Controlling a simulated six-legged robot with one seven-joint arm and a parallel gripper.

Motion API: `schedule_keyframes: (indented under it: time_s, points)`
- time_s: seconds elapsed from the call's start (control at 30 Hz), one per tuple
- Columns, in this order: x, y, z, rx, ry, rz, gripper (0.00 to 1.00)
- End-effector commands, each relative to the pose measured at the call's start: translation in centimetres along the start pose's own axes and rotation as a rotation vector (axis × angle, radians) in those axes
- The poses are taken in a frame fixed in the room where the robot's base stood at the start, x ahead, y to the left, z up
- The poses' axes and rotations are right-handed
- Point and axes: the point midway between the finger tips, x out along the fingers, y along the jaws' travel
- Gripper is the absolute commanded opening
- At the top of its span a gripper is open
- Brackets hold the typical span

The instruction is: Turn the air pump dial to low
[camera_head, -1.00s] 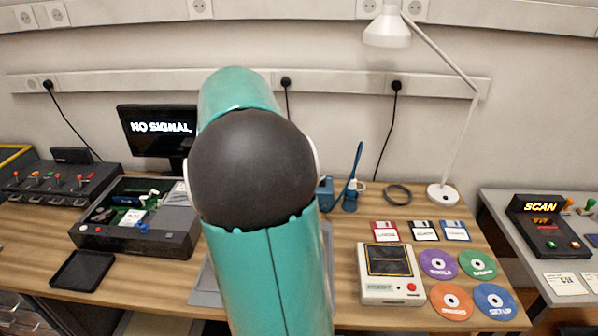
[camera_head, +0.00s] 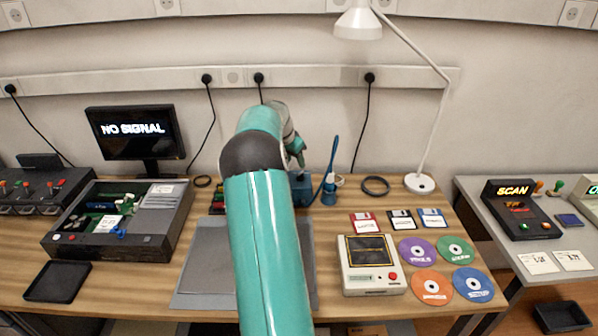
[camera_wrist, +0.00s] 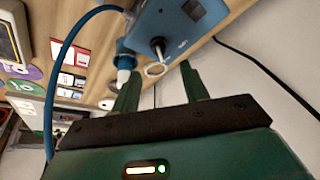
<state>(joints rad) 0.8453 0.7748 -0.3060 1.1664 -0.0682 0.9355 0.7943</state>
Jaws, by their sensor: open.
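The air pump is a blue box (camera_head: 302,191) standing at the back of the wooden desk, partly behind my arm in the head view. It shows large in the wrist view (camera_wrist: 192,32), with a dark and metallic knob or shaft, seemingly the dial (camera_wrist: 157,46), on its face. I cannot read any low mark or the dial's setting. My gripper (camera_wrist: 161,84) is open and empty, its two green fingers pointing toward the pump with the knob ahead between them, apparently not touching. In the head view my gripper (camera_head: 298,158) is just above the pump.
A blue tube (camera_head: 334,160) and blue-and-white fitting (camera_head: 329,194) stand right of the pump. A black cable ring (camera_head: 375,186), lamp base (camera_head: 419,183), floppy disks (camera_head: 401,220) and cream device (camera_head: 371,265) lie farther right. A grey mat (camera_head: 200,280) lies in front.

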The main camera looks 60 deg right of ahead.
Motion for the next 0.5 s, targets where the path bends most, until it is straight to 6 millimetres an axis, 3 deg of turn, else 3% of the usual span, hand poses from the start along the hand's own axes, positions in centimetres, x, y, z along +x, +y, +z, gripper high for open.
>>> schedule_keyframes:
  time_s: [0.23,0.5]
  points:
    - [4.8,0.1,-0.1,0.001,-0.002,0.002,0.45]
    - [7.0,0.0,-0.1,0.0,-0.001,0.0,0.45]
